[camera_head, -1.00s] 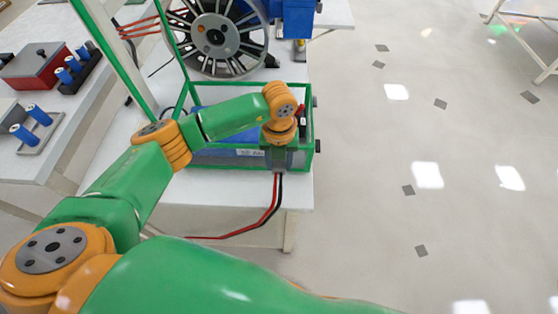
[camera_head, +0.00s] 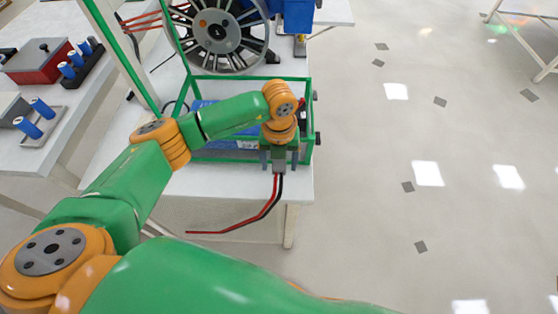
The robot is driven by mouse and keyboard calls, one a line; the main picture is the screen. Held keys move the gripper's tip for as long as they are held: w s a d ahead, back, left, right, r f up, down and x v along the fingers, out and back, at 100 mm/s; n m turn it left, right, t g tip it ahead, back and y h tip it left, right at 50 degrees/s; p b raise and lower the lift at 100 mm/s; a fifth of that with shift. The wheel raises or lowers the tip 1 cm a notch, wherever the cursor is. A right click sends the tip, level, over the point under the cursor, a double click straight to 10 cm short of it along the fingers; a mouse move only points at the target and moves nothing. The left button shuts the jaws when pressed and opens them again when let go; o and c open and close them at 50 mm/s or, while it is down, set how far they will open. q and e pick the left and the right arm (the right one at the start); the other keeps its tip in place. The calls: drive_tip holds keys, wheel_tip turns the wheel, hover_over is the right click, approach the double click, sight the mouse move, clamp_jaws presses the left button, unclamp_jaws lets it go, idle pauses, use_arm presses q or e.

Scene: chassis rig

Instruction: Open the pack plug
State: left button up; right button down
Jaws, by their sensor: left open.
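A blue battery pack (camera_head: 226,141) with a white label sits inside a green open frame (camera_head: 218,160) near the table's front edge. My left gripper (camera_head: 278,164) points down at the front right corner of this frame. Its two grey fingers stand apart, so it is open. The plug itself is hidden, or too small to tell, behind the gripper and wrist. My right gripper is not in view.
A large spoked wheel (camera_head: 217,32) stands behind the frame. A side table at left holds a red box (camera_head: 38,62) and several blue cylinders (camera_head: 41,108). Dark knobs (camera_head: 317,138) stick out at the frame's right side. The floor at right is clear.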

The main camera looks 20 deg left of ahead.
sight(279, 165)
use_arm(q)
wheel_tip(279, 165, up, 7)
drive_tip(key=shift+s+r+b, duration=0.1)
drive_tip(key=shift+r+b, duration=0.05)
drive_tip(key=shift+b, duration=0.45)
